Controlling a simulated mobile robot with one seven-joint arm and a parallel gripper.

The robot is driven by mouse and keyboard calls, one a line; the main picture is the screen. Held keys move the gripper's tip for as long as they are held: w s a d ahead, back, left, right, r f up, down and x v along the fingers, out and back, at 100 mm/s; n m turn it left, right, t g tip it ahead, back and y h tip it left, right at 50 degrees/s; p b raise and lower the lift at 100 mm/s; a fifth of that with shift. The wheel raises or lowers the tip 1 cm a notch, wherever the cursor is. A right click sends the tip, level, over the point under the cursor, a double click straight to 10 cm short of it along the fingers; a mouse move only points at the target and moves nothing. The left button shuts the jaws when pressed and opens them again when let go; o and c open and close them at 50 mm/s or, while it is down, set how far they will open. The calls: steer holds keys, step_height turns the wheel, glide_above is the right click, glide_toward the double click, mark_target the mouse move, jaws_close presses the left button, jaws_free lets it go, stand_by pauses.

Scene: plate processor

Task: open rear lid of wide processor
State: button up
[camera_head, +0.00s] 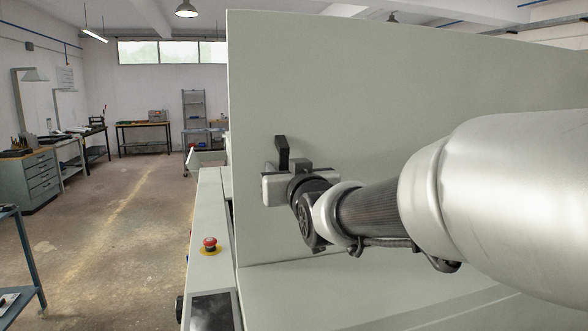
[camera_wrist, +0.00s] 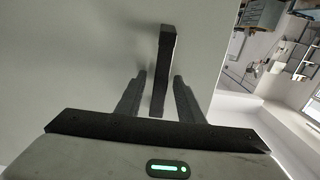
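The wide processor shows as a large pale grey-green body. A big flat panel (camera_head: 330,85), which looks like its lid, stands upright and fills much of the head view. A black bar handle (camera_head: 282,150) sits on the panel near its left edge. In the wrist view the same handle (camera_wrist: 165,50) runs down between the fingers. My gripper (camera_wrist: 159,75) is open, with one finger on each side of the handle and a narrow gap at each side. In the head view my arm reaches in from the right and partly hides the panel.
A red emergency button (camera_head: 210,243) on a yellow base and a dark screen (camera_head: 211,312) sit on the ledge left of the panel. A blue-grey table (camera_head: 20,245) is at the far left. The floor (camera_head: 125,220) between is clear.

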jaws_close()
steer(key=shift+w+r+p, duration=0.1)
steer(key=shift+r+p, duration=0.15)
steer(key=shift+p, duration=0.05)
steer(key=w+p, duration=0.1)
steer(key=w+r+p, duration=0.1)
steer(key=w+a+g+p, duration=0.1)
steer(key=shift+r, duration=0.25)
steer(key=w+g+p, duration=0.1)
steer(key=w+p, duration=0.1)
steer(key=w+a+g+p, duration=0.1)
steer(key=w+p, duration=0.1)
steer(key=p, duration=0.1)
steer(key=w+a+h+p, duration=0.1)
steer(key=w+p, duration=0.1)
steer(key=w, duration=0.1)
steer(key=shift+w+f+g, duration=0.1)
steer(key=shift+f+g, duration=0.3)
jaws_free()
